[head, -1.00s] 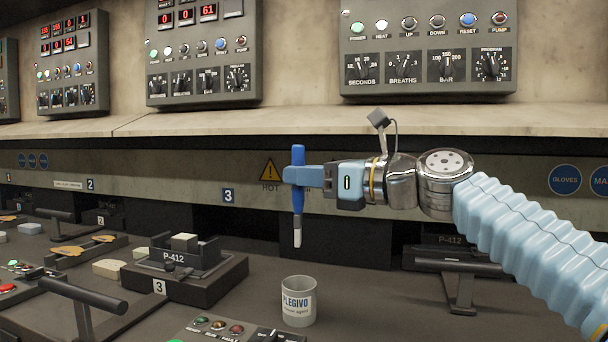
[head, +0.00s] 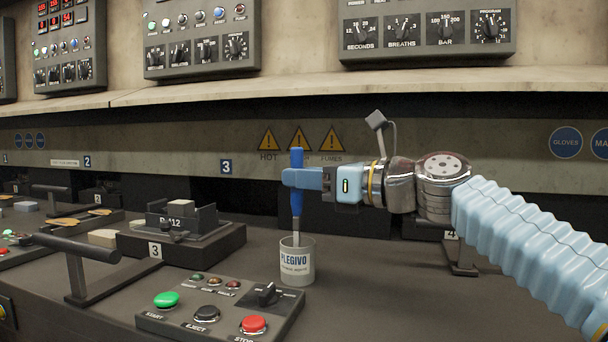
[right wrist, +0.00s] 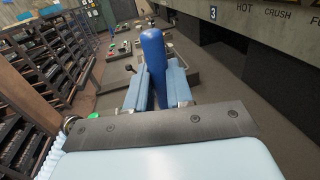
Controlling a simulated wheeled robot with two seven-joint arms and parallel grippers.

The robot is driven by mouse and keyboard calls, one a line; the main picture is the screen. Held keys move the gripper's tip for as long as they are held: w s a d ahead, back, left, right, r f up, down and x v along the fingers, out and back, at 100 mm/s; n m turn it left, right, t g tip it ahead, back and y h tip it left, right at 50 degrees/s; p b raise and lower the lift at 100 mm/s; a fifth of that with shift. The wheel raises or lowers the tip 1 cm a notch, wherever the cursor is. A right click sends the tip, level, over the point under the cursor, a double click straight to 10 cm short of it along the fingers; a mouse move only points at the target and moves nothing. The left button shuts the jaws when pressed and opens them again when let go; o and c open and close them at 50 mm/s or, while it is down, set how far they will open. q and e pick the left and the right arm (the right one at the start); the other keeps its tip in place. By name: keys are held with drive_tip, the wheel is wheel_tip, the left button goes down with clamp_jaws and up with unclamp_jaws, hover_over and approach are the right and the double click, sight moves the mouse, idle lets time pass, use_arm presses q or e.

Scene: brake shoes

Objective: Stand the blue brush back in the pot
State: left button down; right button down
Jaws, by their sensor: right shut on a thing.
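The blue brush (head: 297,203) is upright in the head view, with its pale tip down inside the mouth of the grey pot (head: 297,265), which is labelled PLEGIVO. The lower end of the brush is hidden by the pot's wall, so I cannot tell whether it touches the bottom. My right gripper (head: 296,178) is shut on the brush's blue handle, above the pot's rim. The right wrist view shows the blue handle (right wrist: 154,60) between the two light blue fingers. My left gripper is not in view.
A control box with a green START button (head: 166,300) and a red STOP button (head: 253,324) stands in front and left of the pot. A dark press block (head: 180,243) marked 3 is at the left. The bench right of the pot is clear up to a black handle stand (head: 461,258).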

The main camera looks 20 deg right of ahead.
drive_tip(key=c, duration=0.9)
unclamp_jaws()
drive_tip(key=shift+c, duration=0.2)
wheel_tip(320, 180, up, 3)
drive_tip(key=p, duration=0.3)
wheel_tip(320, 180, up, 8)
drive_tip(key=p, duration=0.5)
idle(0.4)
